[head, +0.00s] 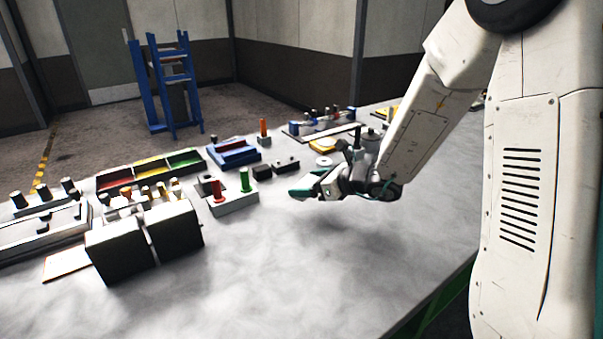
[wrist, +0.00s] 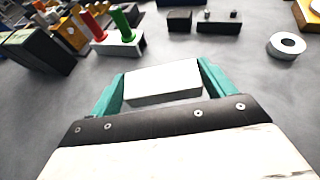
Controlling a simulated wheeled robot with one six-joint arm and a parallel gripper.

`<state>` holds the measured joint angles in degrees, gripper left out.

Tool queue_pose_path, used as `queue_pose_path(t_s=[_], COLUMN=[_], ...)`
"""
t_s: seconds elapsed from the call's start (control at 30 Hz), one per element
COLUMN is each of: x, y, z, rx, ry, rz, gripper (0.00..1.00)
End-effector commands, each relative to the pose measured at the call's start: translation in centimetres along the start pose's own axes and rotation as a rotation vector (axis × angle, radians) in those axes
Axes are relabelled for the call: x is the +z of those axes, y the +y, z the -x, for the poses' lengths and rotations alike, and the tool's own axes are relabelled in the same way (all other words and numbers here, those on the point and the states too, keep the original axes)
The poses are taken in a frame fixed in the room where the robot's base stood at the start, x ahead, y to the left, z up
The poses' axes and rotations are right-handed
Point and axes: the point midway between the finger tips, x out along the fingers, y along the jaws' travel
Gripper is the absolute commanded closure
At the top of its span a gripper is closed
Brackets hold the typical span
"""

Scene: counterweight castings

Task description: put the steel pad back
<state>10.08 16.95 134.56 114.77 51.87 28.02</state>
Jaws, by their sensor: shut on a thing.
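My gripper (head: 303,191) is low over the middle of the table in the head view. In the wrist view its two teal fingers (wrist: 162,72) are shut on a flat, pale grey rectangular block, which looks like the steel pad (wrist: 163,84). The pad lies crosswise between the fingers, its far edge facing the table. In the head view the pad is hidden or too small to make out at the fingertips. I cannot tell how far it is above the table.
A light block with red and green pegs (head: 232,203) stands left of my gripper. Two dark blocks (head: 172,229) stand front left. A coloured tray (head: 150,170) is behind. A pale ring (wrist: 286,45) lies at right. The front table (head: 300,270) is clear.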

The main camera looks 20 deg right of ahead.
Motion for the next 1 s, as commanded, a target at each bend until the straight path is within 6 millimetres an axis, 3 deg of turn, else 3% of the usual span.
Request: queue_pose_path(t_s=[0.3,0.43,0.77,1.0], x=[1.3,1.7,2.1,-1.1], y=[-6.4,-8.4,-10.4,-10.3], z=[-5.1,-6.5,-8.0,-9.2], rx=[0.000,-0.001,-0.003,-0.002], ry=[-0.002,-0.002,-0.003,-0.001], rz=[0.002,0.001,0.001,-0.002], gripper=[0.60,0.60,0.60,0.60])
